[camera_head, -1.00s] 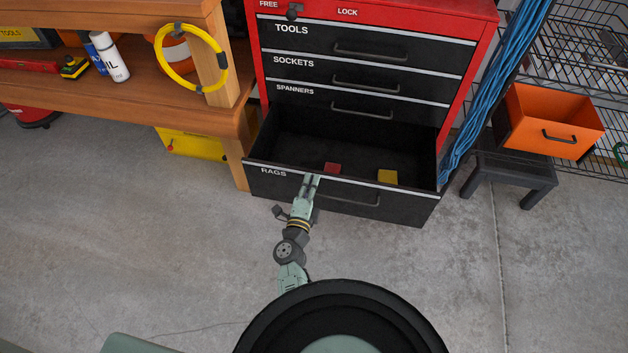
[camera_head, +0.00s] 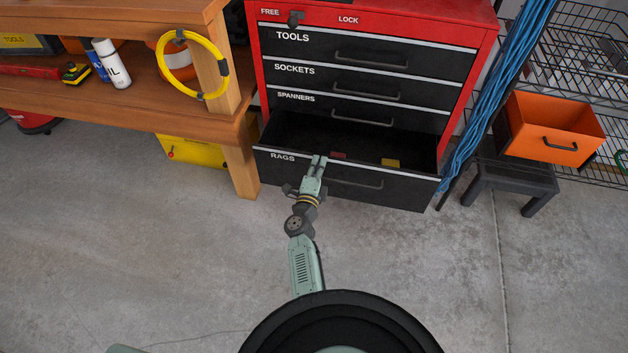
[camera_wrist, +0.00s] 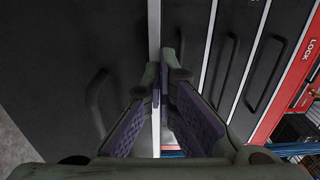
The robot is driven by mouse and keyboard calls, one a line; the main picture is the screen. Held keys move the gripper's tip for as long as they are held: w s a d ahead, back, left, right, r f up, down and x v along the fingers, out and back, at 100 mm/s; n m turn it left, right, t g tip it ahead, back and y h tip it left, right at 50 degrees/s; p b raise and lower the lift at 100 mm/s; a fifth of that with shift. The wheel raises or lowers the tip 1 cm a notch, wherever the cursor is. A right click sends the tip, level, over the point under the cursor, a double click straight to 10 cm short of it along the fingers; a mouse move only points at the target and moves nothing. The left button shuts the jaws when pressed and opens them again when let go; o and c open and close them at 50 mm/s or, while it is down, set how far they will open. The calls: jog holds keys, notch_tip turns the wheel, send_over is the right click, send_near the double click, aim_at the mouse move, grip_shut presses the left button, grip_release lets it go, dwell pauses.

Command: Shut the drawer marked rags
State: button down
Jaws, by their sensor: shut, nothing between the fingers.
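The drawer marked RAGS (camera_head: 400,192) is the bottom drawer of a red tool chest (camera_head: 478,50). It stands partly open, with a red item (camera_head: 339,155) and a yellow item (camera_head: 390,163) inside. My gripper (camera_head: 318,160) is shut and empty, at the top edge of the drawer front, left of its handle (camera_head: 353,184). In the wrist view my gripper (camera_wrist: 162,100) is over the pale top edge of the drawer front (camera_wrist: 155,30). Exact contact is hard to tell.
The TOOLS (camera_head: 420,60), SOCKETS (camera_head: 420,95) and SPANNERS (camera_head: 420,121) drawers above are shut. A wooden bench (camera_head: 120,112) stands at left. Blue cable (camera_head: 490,95), a dark stool (camera_head: 520,180) and an orange bin (camera_head: 545,125) are at right. The floor in front is clear.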

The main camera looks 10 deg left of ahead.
jog(key=w+b, duration=0.5)
jog(key=w, duration=0.9)
jog(key=shift+w, duration=0.15)
